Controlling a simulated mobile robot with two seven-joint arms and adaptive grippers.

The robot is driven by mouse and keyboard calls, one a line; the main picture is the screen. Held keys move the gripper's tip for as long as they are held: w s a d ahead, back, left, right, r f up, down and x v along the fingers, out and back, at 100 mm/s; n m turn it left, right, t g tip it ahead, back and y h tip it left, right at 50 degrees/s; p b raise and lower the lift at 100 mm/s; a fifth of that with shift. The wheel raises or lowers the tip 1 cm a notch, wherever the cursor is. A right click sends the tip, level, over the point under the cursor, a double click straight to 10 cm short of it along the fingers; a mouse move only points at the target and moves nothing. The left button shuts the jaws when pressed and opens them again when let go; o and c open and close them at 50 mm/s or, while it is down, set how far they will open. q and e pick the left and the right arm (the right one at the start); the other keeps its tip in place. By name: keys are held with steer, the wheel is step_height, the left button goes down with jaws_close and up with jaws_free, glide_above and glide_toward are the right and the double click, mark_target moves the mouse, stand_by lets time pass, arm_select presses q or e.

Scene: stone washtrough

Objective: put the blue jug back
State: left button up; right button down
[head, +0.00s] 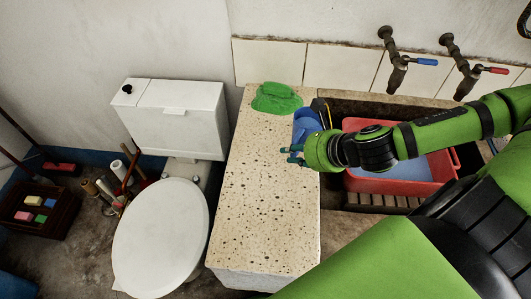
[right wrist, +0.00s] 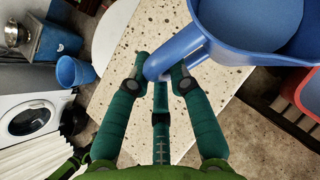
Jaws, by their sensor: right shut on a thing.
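The blue jug (head: 306,122) is at the right edge of the speckled stone counter (head: 262,200), partly hidden behind my right gripper (head: 291,153) in the head view. In the right wrist view, the fingers of my right gripper (right wrist: 160,72) are closed around the handle of the blue jug (right wrist: 205,45). The jug's body is at the upper right and cut off by the frame. The speckled counter is below it. I cannot tell whether the jug's base touches the counter. My left gripper is in neither view.
A green cloth (head: 277,98) lies at the counter's back. A red basin (head: 357,184) sits in the trough at right, under two wall taps. A toilet (head: 160,240) stands left of the counter. The counter's middle and front are clear.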

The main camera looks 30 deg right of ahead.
steer(key=x, duration=0.3)
steer(key=w+r+p+x, duration=0.1)
steer(key=x, duration=0.3)
steer(key=a+r+p+x, duration=0.1)
steer(key=x, duration=0.3)
steer(key=shift+w+a+f, duration=0.1)
steer(key=shift+w+f, duration=0.1)
steer(key=shift+w, duration=0.25)
step_height(320, 180, down, 3)
steer(key=shift+f+p, duration=0.1)
steer(key=shift+p, duration=0.35)
steer(key=shift+f, duration=0.4)
steer(key=shift+f, duration=0.1)
steer(key=c, duration=1.1)
jaws_free()
steer(key=shift+c, duration=0.2)
